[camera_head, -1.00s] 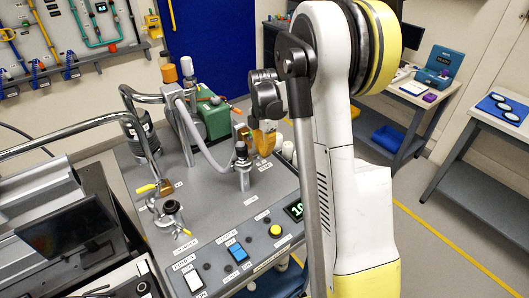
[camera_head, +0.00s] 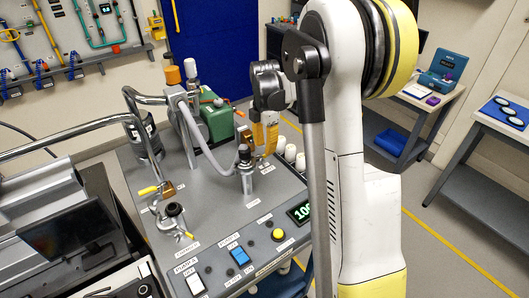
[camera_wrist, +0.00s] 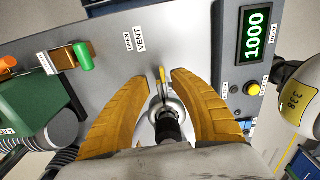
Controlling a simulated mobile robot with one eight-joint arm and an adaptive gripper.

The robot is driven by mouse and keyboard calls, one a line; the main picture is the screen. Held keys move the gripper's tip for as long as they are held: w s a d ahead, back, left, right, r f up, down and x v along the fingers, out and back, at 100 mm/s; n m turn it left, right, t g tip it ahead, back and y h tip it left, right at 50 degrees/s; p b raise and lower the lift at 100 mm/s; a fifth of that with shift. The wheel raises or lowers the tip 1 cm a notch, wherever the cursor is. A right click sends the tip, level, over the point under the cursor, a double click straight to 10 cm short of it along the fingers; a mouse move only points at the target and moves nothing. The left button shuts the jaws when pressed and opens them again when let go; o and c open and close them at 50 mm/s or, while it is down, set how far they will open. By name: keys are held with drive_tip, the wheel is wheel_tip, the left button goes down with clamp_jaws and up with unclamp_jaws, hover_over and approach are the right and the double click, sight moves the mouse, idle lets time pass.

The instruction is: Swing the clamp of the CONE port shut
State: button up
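My gripper (camera_wrist: 160,100) is open, its two orange fingers on either side of a fitting with a black top (camera_wrist: 168,125) on the grey cart panel. A yellow lever (camera_wrist: 162,75) stands up between the fingertips at that fitting's collar. In the head view my gripper (camera_head: 265,138) is just beside and behind this black-topped port (camera_head: 245,165). Another port (camera_head: 173,210) at the front left of the panel has a clamp with a yellow-tipped screw hanging open. I cannot read a CONE label on either port, and the gripped-over collar is partly hidden.
A green box (camera_head: 216,120) and bent steel pipes (camera_head: 140,97) stand behind and left of the ports. A display (camera_head: 300,212) and buttons (camera_head: 278,234) line the front edge.

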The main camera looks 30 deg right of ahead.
wheel_tip(320, 180, up, 9)
drive_tip(key=shift+a, duration=0.1)
idle(0.6)
drive_tip(key=s+a+r+m+t+b, duration=0.35)
drive_tip(key=s+a+m, duration=0.55)
drive_tip(key=s+a, duration=0.3)
drive_tip(key=s+a+f+m+t+b, duration=0.1)
drive_tip(key=s+a+f+m+t, duration=0.2)
drive_tip(key=s+a+f+m, duration=0.3)
drive_tip(key=s+a+m, duration=0.2)
drive_tip(key=s+m, duration=0.1)
drive_tip(key=shift+f+m+t+b, duration=0.2)
drive_tip(key=shift+m+t+b, duration=0.1)
drive_tip(key=shift+t, duration=0.05)
drive_tip(key=shift+s, duration=0.15)
